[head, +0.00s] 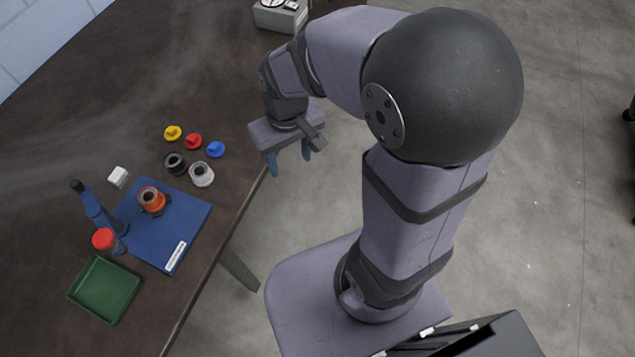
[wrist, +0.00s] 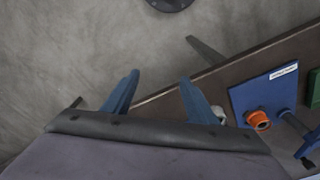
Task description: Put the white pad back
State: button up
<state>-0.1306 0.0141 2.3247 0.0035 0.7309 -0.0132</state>
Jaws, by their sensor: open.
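A small white pad (head: 118,177) lies on the dark table, just off the upper left corner of the blue mat. I cannot make it out in the wrist view. The blue mat (head: 190,240) holds an orange ring-shaped piece (head: 152,199) on a dark base. The mat (wrist: 255,92) and the orange piece (wrist: 258,119) also show in the wrist view. My gripper (head: 289,168) is open and empty, past the table's right edge and well to the right of the pad. Its two blue fingers (wrist: 160,90) stand apart in the wrist view.

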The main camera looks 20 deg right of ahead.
jog(key=s+d+f+m, duration=0.1)
jog(key=s+d, duration=0.3)
jog(key=s, duration=0.3)
jog(key=shift+s+f+m+g, duration=0.3)
jog(key=shift+s+f+g, duration=0.1)
